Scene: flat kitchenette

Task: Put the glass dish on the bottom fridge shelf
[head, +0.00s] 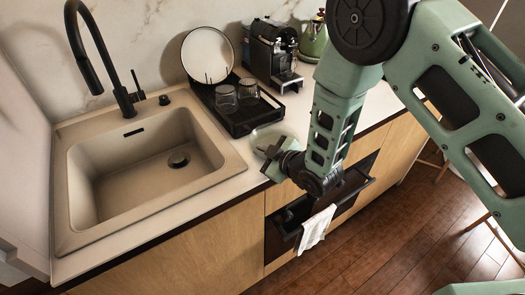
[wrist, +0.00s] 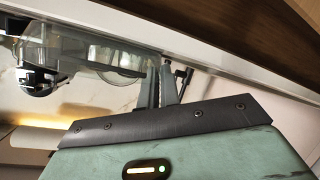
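The clear glass dish (head: 266,137) is at the counter's front edge, right of the sink, in the head view. It is faint there and partly hidden by my gripper (head: 266,161). In the wrist view the dish (wrist: 112,66) spreads left from my fingers (wrist: 165,84). The fingers are close together with the dish's edge at their tips, so my gripper looks shut on its rim. I cannot tell whether the dish touches the counter. The fridge and its bottom shelf are not recognisable in either view.
The sink (head: 140,165) with a black tap (head: 95,60) lies left. A black drying tray (head: 243,118) with glasses and a plate (head: 207,54) stands behind the dish. A coffee machine (head: 272,52) is beyond. Below the counter, an open dark front (head: 335,205) carries a white towel (head: 316,228).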

